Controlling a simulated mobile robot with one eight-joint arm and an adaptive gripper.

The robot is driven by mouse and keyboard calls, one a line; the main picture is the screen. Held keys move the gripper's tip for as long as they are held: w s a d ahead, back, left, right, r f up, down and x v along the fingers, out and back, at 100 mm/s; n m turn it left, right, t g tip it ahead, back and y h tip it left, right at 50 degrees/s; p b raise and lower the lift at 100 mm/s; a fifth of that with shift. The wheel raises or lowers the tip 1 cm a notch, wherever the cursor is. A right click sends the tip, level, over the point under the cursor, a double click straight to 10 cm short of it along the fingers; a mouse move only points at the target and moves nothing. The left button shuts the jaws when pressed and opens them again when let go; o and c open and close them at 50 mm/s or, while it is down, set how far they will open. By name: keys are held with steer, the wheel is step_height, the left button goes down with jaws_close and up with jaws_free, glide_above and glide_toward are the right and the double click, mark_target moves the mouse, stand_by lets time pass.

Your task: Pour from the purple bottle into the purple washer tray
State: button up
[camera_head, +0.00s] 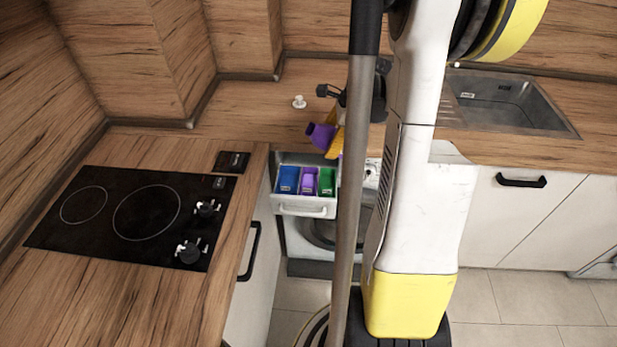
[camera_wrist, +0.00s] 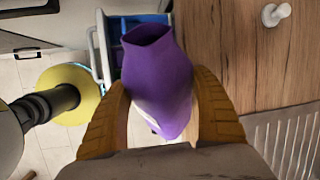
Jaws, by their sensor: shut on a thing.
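The purple bottle (camera_head: 320,136) is between the yellow fingers of my gripper (camera_head: 336,143), tilted, with its mouth to the left in the head view. It hangs above and behind the pulled-out washer drawer. In the wrist view the bottle (camera_wrist: 160,85) fills the space between both fingers (camera_wrist: 160,112), its open mouth away from the palm. No liquid shows leaving it. The purple washer tray (camera_head: 308,182) is the middle compartment of the drawer, between a blue one (camera_head: 288,179) and a green one (camera_head: 327,182). In the wrist view the bottle covers part of the drawer.
The washing machine (camera_head: 322,228) stands under the wooden counter (camera_head: 240,119). A black hob (camera_head: 139,218) lies on the left counter and a sink (camera_head: 509,101) is at the right. A small white object (camera_head: 299,102) stands on the counter behind the bottle. My arm hides the middle.

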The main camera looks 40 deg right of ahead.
steer(key=shift+s+d+f+g+h, duration=0.1)
steer(key=shift+d+f+g+h, duration=0.05)
steer(key=shift+f+g+h, duration=0.65)
stand_by(2.5)
steer(key=shift+d+g+h, duration=0.1)
steer(key=shift+g+h, duration=0.3)
steer(key=shift+h, duration=0.4)
stand_by(2.5)
steer(key=shift+s, duration=0.1)
